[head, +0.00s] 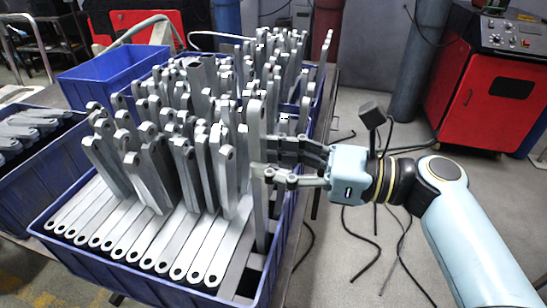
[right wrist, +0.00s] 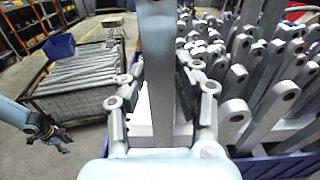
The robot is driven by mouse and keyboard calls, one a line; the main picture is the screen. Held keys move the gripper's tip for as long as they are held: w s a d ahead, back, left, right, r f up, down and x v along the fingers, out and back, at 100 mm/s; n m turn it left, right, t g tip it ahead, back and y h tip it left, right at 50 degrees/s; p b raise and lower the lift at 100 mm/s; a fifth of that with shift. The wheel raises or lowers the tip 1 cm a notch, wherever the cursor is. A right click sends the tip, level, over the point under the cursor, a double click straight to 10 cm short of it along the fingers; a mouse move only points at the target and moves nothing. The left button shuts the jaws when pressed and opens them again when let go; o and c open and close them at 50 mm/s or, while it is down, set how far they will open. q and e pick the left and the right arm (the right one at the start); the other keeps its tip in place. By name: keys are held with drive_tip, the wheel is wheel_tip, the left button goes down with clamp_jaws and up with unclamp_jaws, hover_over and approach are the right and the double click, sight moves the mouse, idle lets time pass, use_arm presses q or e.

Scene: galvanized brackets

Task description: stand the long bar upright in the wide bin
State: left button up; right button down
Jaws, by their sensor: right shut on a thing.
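The long bar (head: 257,125) is grey metal and stands nearly upright at the right side of the wide blue bin (head: 95,272). Its lower end goes down inside the bin's right wall, by a dark gap; whether it touches the floor I cannot tell. My right gripper (head: 262,172) comes in from the right and is shut on the bar around mid-height. The bar also shows between the fingers in the right wrist view (right wrist: 158,60). My left gripper (right wrist: 45,132) shows small at the left of the right wrist view; its fingers are too small to read.
Several grey brackets (head: 150,165) stand crowded in the bin, just left of the bar. A row of flat bars (head: 135,235) lies at its front. A blue bin (head: 115,75) and a bin of brackets (head: 25,170) stand left.

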drive_tip(key=shift+f+b, duration=1.8)
drive_tip(key=shift+f, duration=1.35)
drive_tip(key=c, duration=0.9)
unclamp_jaws()
drive_tip(key=shift+f, duration=0.15)
drive_tip(key=shift+d, duration=0.1)
approach(265, 191)
drive_tip(key=v, duration=0.3)
drive_tip(key=shift+d, duration=0.2)
